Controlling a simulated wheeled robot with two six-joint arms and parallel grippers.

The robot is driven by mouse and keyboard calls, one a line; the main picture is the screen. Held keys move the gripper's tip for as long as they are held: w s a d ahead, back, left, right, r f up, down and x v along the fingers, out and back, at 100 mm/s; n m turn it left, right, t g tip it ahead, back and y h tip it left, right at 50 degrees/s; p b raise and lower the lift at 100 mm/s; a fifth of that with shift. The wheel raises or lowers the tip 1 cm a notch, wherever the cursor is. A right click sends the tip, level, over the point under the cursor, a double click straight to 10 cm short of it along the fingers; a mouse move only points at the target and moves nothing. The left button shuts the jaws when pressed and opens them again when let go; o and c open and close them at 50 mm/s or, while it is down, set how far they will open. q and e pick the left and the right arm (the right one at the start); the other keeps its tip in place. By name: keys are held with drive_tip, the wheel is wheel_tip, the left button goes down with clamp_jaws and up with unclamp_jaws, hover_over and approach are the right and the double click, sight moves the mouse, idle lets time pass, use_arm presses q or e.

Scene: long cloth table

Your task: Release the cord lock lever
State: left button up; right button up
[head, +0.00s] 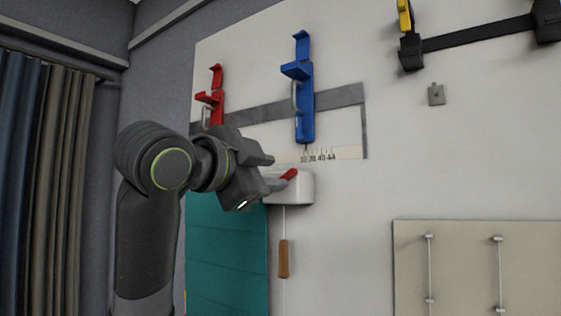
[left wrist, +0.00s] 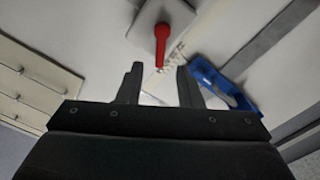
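My left gripper (head: 272,173) is in front of the box, close to the lever. In the left wrist view the open fingers (left wrist: 158,88) have a gap between them, and the red lever (left wrist: 161,45) shows just beyond the tips, roughly in line with the gap. I cannot tell whether a finger touches the box. My right gripper is not in view.
A blue clamp (head: 305,95) and a red clamp (head: 212,100) sit on a grey strip above. A numbered scale (head: 330,154) is just above the box. A teal panel (head: 228,250) is behind my left arm. A beige board (head: 470,265) is at lower right.

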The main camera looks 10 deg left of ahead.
sight(287, 174)
use_arm(q)
drive_tip(key=shift+p+x, duration=0.45)
drive_tip(key=shift+x, duration=1.4)
clamp_jaws()
